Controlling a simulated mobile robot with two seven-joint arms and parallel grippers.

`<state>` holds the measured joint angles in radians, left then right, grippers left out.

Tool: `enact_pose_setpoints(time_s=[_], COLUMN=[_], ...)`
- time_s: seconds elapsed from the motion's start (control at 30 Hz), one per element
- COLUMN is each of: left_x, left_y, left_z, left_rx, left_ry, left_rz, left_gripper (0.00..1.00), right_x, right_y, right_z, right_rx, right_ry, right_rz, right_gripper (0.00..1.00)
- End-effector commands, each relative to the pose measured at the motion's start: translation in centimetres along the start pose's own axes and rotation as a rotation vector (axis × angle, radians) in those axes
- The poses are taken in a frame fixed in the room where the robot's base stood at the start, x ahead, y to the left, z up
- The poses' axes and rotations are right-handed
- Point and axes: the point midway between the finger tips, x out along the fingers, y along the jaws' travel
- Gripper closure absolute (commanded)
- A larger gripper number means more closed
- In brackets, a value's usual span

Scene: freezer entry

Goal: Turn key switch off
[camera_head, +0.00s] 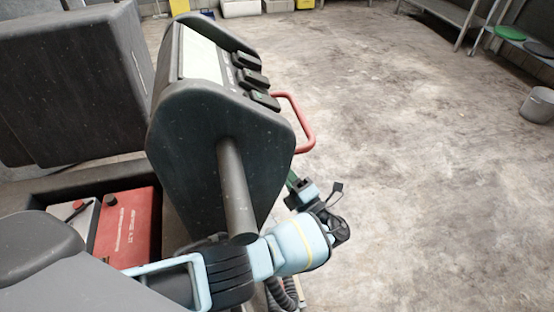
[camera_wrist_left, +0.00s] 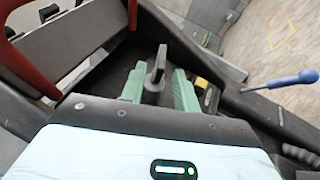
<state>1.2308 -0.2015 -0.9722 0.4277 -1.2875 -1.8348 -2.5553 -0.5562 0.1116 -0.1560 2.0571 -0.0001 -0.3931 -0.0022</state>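The key switch (camera_wrist_left: 157,72) shows in the left wrist view as a dark upright key on a dark panel. My left gripper (camera_wrist_left: 158,90) has its two green fingers apart, one on each side of the key, with visible gaps. In the head view my left gripper (camera_head: 292,181) is beside the lower right of the dark console (camera_head: 215,140), which hides the key and most of the fingers. My right gripper is in neither view.
A red handle (camera_head: 303,125) sticks out from the console's right side, above my left gripper. A lever with a blue grip (camera_wrist_left: 292,80) is right of the fingers. A red battery (camera_head: 127,228) lies at lower left. The concrete floor on the right is mostly clear.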

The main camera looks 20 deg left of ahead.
Motion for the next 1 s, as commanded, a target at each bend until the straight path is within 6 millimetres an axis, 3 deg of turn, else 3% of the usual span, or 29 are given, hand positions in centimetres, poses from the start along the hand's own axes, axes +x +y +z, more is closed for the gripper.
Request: enact_pose_setpoints(time_s=[0.2, 0.53, 0.77, 1.0], left_x=[2.1, 2.4, 2.4, 2.3], left_y=[0.0, 0.0, 0.0, -0.1], left_z=[0.0, 0.0, 0.0, 0.0], left_rx=[-0.001, 0.000, 0.000, -0.001], left_ry=[0.000, 0.000, 0.000, -0.001], left_rz=[-0.001, -0.002, -0.002, 0.003], left_gripper=[0.69, 0.69, 0.98, 1.00], right_x=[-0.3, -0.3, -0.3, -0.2], right_y=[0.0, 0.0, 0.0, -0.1], right_z=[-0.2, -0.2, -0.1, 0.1], right_rx=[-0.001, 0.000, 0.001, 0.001], right_ry=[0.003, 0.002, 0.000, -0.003], right_rz=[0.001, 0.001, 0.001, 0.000], right_gripper=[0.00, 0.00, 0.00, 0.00])
